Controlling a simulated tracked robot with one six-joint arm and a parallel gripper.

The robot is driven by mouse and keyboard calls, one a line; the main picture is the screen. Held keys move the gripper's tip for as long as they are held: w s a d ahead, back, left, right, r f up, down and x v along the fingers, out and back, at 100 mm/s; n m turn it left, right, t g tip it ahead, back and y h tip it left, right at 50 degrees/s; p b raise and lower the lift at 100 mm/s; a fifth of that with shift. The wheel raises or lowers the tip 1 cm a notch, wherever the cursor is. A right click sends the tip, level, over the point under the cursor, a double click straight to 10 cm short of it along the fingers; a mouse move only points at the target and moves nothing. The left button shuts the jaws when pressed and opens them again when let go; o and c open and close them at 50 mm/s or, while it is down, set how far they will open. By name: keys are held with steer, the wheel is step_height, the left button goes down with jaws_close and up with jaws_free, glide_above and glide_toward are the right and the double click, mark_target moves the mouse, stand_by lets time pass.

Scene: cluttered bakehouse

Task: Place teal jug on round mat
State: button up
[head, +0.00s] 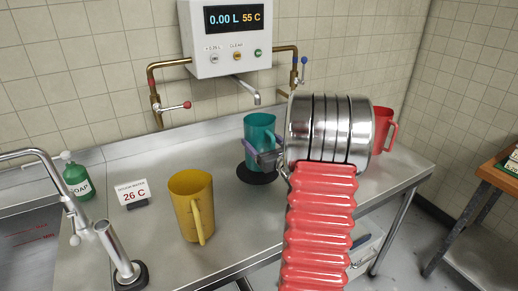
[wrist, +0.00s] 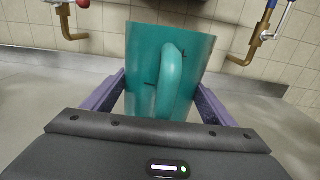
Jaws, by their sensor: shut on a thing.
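The teal jug (head: 260,130) is upright, over the black round mat (head: 257,177) on the steel counter. My gripper (head: 258,153) is shut on the jug, with its purple fingers on either side of the body. In the wrist view the jug (wrist: 142,70) fills the middle, between the fingers of my gripper (wrist: 160,95), with its handle towards me. Part of the jug's lower end is hidden by the gripper, and I cannot tell whether its base touches the mat. The mat is out of sight in the wrist view.
A yellow jug (head: 188,205) stands on the counter (head: 150,245) left of the mat. A red jug (head: 384,125) stands behind my arm at right. The dispenser (head: 232,40) and its spout (head: 248,90) hang above. Soap (head: 77,178) and a sign (head: 133,192) stand left.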

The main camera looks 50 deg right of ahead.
mark_target(259, 147)
steer(key=shift+w, duration=0.1)
steer(key=shift+w+d, duration=0.1)
steer(key=shift+w, duration=0.25)
steer(key=shift+w+d+f, duration=0.1)
steer(key=shift+w+f, duration=0.05)
steer(key=shift+f, duration=1.55)
steer(key=o, duration=1.1)
steer(key=shift+f, duration=0.1)
steer(key=v, duration=1.2)
